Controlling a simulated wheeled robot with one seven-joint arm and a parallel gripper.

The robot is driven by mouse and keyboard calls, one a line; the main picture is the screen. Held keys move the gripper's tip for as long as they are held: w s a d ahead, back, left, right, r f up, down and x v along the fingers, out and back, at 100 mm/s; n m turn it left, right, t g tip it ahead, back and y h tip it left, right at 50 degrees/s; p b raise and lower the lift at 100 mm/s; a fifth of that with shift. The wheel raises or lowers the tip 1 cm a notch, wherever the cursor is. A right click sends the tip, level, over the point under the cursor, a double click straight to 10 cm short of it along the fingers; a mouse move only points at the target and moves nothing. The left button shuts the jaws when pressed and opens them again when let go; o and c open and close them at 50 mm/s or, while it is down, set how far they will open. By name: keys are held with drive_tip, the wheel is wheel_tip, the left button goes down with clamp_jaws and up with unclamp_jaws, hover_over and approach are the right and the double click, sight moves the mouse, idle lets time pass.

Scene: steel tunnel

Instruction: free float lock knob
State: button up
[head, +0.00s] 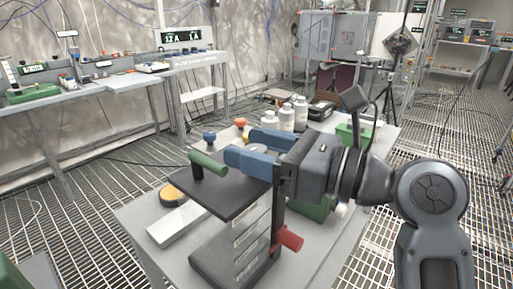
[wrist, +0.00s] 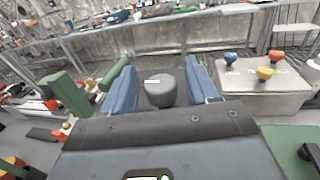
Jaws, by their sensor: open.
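A dark grey round knob (wrist: 160,92) with a pale strip on its top shows between my gripper's two blue fingers in the wrist view. I cannot tell whether the fingers touch it. My gripper (head: 238,148) is open and points left above a dark plate (head: 232,195) on a grey stand in the head view. The fingers hide the knob there. A green handle (head: 208,164) stands at the plate's left edge; green parts (wrist: 66,93) also show left of the fingers in the wrist view. A red knob (head: 289,238) sticks out low on the stand's right side.
A grey box (wrist: 262,95) with blue, yellow and red knobs lies right of the fingers in the wrist view. White bottles (head: 287,117) stand behind my gripper on the table (head: 145,212). A workbench (head: 120,84) runs along the left wall.

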drive_tip(key=shift+c, duration=0.2)
drive_tip(key=c, duration=0.9)
